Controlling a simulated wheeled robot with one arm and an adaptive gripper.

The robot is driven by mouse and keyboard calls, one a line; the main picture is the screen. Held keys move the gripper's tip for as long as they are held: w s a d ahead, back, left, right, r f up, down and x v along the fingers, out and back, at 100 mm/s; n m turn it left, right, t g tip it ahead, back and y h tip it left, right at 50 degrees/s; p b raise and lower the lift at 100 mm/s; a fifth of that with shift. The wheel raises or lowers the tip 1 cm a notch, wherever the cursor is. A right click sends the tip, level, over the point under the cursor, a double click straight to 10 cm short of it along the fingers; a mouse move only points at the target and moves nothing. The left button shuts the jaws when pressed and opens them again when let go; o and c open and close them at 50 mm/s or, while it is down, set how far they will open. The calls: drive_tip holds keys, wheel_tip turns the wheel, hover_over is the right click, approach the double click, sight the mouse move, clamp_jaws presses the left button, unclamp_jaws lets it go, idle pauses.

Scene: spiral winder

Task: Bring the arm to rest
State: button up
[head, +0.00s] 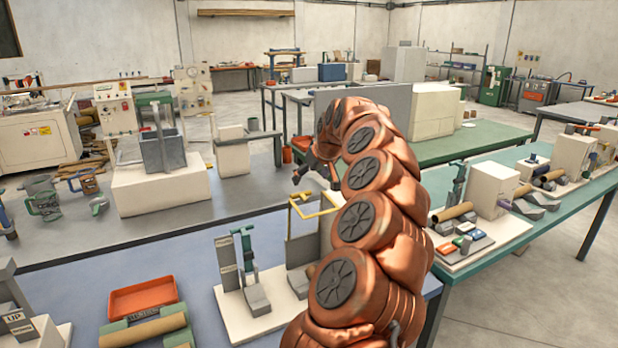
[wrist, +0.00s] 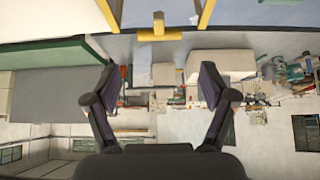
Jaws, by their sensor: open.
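My copper-coloured arm rises from the bottom middle of the head view and curls over at its top. My gripper (head: 316,178) is small and dark there, left of the arm's bend, above the blue-grey table. In the wrist view my gripper (wrist: 160,88) has its two dark fingers wide apart with nothing between them. The wrist view looks out across the room upside down. A yellow frame (head: 313,208) stands just below my gripper in the head view, and part of it (wrist: 206,14) shows at the top of the wrist view.
The blue-grey table (head: 90,285) holds an orange tray (head: 143,297), a cardboard tube (head: 143,331) and a white-based fixture (head: 262,312). A green table (head: 540,222) with a winder-like device and coloured blocks (head: 464,243) is at the right.

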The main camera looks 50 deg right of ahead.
drive_tip(key=shift+a, duration=0.1)
drive_tip(key=w+a+r+n+y, duration=0.1)
drive_tip(key=a+n, duration=0.1)
drive_tip(key=a, duration=0.7)
drive_tip(key=w+a+r+n+y, duration=0.1)
drive_tip(key=a+r+y, duration=0.1)
drive_tip(key=a, duration=0.8)
drive_tip(key=s+a+f+n+g, duration=0.1)
drive_tip(key=s+a, duration=0.3)
drive_tip(key=a, duration=0.4)
drive_tip(key=s+a+f+n+g, duration=0.1)
drive_tip(key=s+a+g, duration=0.15)
drive_tip(key=a, duration=0.65)
drive_tip(key=s+a+f+g, duration=0.1)
drive_tip(key=s+a+f, duration=0.2)
drive_tip(key=s, duration=0.7)
drive_tip(key=s+a+f+g, duration=0.2)
drive_tip(key=s+f, duration=0.4)
drive_tip(key=s, duration=0.4)
drive_tip(key=s+a+f+m+g, duration=0.1)
drive_tip(key=s+a+f, duration=0.3)
drive_tip(key=s, duration=0.7)
drive_tip(key=shift+a+f+g+h, duration=0.2)
drive_tip(key=shift+f+g+h, duration=0.1)
drive_tip(key=shift+g, duration=0.35)
